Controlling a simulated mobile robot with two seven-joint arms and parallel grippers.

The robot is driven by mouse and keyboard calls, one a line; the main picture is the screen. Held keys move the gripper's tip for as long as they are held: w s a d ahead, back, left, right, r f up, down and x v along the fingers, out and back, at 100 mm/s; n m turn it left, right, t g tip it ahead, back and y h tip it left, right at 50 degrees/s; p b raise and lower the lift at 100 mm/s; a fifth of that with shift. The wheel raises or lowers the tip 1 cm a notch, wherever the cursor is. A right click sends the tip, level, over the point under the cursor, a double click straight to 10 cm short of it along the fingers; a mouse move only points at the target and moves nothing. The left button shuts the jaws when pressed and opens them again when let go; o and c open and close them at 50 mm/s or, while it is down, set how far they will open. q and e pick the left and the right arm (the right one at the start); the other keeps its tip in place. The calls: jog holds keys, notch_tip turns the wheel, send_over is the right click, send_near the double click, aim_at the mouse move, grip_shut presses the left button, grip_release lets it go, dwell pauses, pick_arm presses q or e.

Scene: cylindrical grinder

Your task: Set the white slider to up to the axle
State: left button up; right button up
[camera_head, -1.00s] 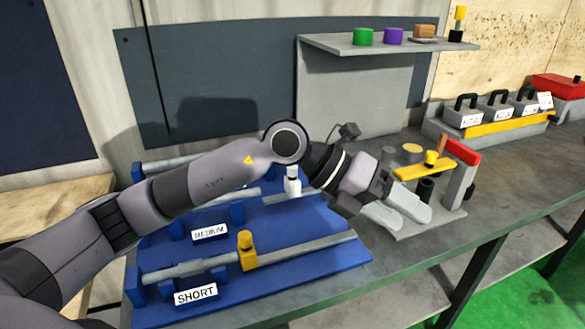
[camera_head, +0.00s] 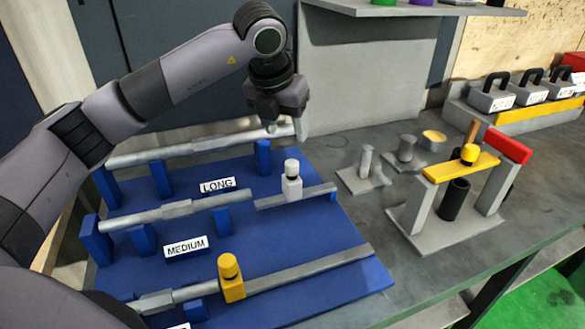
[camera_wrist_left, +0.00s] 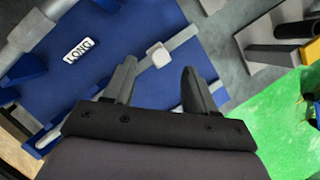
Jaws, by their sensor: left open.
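The white slider (camera_head: 291,183) stands upright on a short grey rail (camera_head: 322,191) on the blue board (camera_head: 318,232). The grey axle (camera_head: 172,211) of the MEDIUM row lies on blue supports to the slider's left, with a gap between them. My left gripper (camera_head: 285,128) points down above the board's far side, beyond the slider in the head view, and touches nothing that I can see. In the left wrist view its two fingers (camera_wrist_left: 158,82) are spread and empty, and the slider (camera_wrist_left: 159,55) shows just past them. My right gripper is out of view.
A yellow slider (camera_head: 231,278) stands on the SHORT row's rail in front. The LONG axle (camera_head: 200,146) lies behind. A grey stand with a yellow bar (camera_head: 460,167) and a red block (camera_head: 508,146) is to the right. Labelled weights (camera_head: 492,97) stand at the back right.

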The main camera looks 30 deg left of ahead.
aim_at(292, 163)
pick_arm(q)
jog(key=x, duration=0.3)
jog(key=s+b+x, duration=0.1)
jog(key=x, duration=0.4)
jog(key=shift+s+d+f+b, duration=0.15)
jog(key=shift+f+b, duration=0.05)
jog(key=shift+f, duration=0.15)
jog(key=shift+s+d+f+b, duration=0.1)
jog(key=shift+s+f+b, duration=0.1)
jog(key=shift+f, duration=0.15)
jog(key=shift+w+f, duration=0.35)
jog(key=shift+f, duration=0.3)
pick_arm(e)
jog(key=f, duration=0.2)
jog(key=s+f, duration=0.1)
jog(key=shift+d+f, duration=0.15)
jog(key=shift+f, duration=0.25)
